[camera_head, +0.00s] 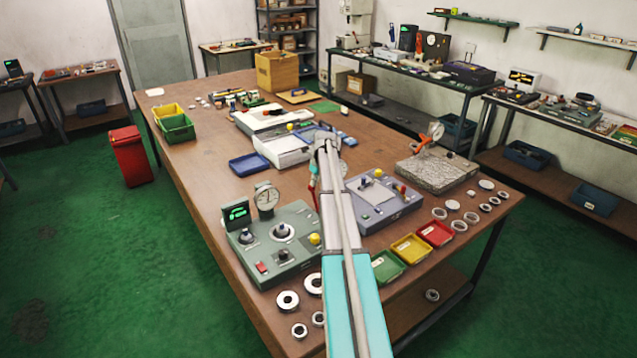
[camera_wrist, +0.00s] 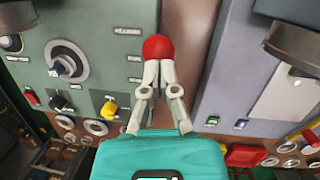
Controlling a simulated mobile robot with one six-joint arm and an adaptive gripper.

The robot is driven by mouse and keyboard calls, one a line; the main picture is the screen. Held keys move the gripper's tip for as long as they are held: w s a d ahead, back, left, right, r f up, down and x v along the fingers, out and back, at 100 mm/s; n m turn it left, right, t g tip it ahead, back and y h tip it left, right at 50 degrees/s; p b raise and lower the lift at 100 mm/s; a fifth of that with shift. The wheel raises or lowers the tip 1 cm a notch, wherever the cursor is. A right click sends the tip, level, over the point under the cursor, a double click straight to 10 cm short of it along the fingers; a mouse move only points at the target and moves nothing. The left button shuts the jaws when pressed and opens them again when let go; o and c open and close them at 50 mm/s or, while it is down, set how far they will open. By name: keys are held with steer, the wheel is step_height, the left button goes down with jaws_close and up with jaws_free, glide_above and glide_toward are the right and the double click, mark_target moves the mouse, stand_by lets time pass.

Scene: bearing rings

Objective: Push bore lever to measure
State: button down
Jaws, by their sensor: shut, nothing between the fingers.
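The grey-green bore gauge (camera_head: 258,248) stands on the near part of the bench, with a dial and a lit green display at its back. A pale ring (camera_head: 282,231) sits on its top; it also shows in the wrist view (camera_wrist: 66,62). A red ball knob (camera_wrist: 158,47), which looks like the lever's, is right of the ring by the MEASURE label (camera_wrist: 128,31). My gripper (camera_wrist: 158,66) is shut and empty, its fingertips right at the knob in the picture. Contact cannot be told. The lever's shaft is hidden.
A yellow knob (camera_head: 314,239) stands on the gauge's right side. A grey-blue device (camera_head: 383,204) is close on the right, with a narrow bench gap between. Green, yellow and red trays (camera_head: 411,248) and loose rings (camera_head: 288,301) lie at the front.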

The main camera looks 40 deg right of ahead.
stand_by(0.4)
steer(key=shift+r, duration=0.15)
steer(key=p+v, duration=1.2)
steer(key=shift+s+d+r+p, duration=0.15)
steer(key=shift+d+r+p, duration=0.1)
steer(key=shift+r+p, duration=0.15)
steer(key=shift+a, duration=0.1)
stand_by(1.5)
